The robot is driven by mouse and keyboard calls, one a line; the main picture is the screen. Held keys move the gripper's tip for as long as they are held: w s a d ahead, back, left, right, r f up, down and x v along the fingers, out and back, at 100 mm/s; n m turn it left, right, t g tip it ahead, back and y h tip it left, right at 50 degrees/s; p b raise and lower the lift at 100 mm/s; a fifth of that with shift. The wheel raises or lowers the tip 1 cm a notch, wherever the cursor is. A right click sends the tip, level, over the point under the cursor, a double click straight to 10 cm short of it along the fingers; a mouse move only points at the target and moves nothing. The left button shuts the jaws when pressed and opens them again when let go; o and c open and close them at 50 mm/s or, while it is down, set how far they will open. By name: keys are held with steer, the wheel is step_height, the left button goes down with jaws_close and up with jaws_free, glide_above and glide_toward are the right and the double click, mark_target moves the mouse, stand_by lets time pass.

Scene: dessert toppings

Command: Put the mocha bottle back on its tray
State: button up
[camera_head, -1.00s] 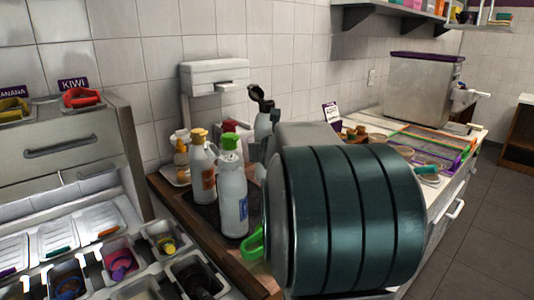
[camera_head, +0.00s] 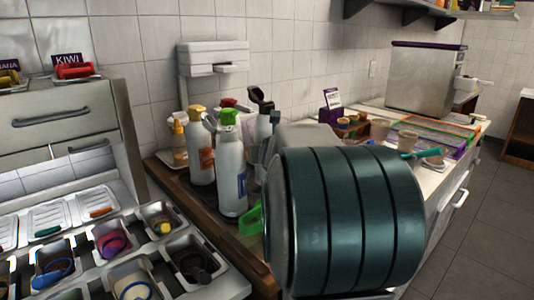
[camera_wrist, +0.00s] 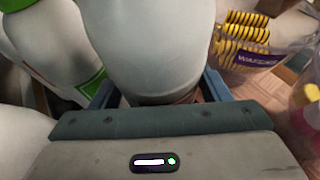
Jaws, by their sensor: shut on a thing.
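The bottle with a black flip top (camera_head: 264,122), which I take to be the mocha bottle, is upright behind the green-capped bottle (camera_head: 231,170). My gripper (camera_wrist: 157,88) is shut on a white bottle body (camera_wrist: 160,45) in the wrist view, a finger on each side. My large teal arm link hides most of the gripper and the held bottle's lower part in the head view. The dark tray (camera_head: 203,198) carries the green-capped bottle and an orange-capped bottle (camera_head: 200,155). I cannot tell whether the held bottle's base touches the tray.
The green-capped bottle also shows close on the left in the wrist view (camera_wrist: 52,45). A small yellow syrup bottle (camera_head: 179,142) stands behind. A waffle container (camera_wrist: 250,48) is close on the right in the wrist view. Topping bins (camera_head: 195,262) fill the front left.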

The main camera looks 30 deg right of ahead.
steer(key=shift+f+b, duration=1.65)
steer(key=shift+f, duration=0.15)
steer(key=o, duration=0.7)
steer(key=shift+f, duration=0.2)
steer(key=shift+r, duration=0.1)
steer(key=shift+s+a+r, duration=0.1)
steer(key=shift+s+r, duration=0.05)
steer(key=shift+s, duration=0.05)
steer(key=p+v, duration=0.4)
steer(key=v, duration=0.6)
steer(key=shift+s+a+r+p, duration=0.15)
steer(key=shift+s+r+p, duration=0.1)
steer(key=shift+p, duration=0.15)
steer(key=shift+s+a, duration=0.2)
steer(key=shift+s, duration=0.2)
